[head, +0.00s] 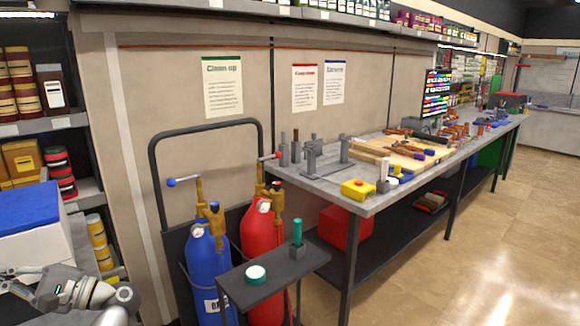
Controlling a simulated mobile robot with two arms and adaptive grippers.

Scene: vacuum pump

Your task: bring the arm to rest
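One of my arms shows at the lower left corner, and I take it for the left one. Its grey gripper (22,283) points toward the left edge of the picture, beside a white box with a blue lid (30,210). The fingertips are at or past the picture's edge, so whether it is open or shut is unclear. I see nothing held in the part that shows. My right gripper is not in view.
A blue cylinder (205,270) and a red cylinder (262,240) stand on a dark cart (155,160). A long workbench (350,200) carries tools. Shelves (60,122) stand left; the floor (490,250) is clear at right.

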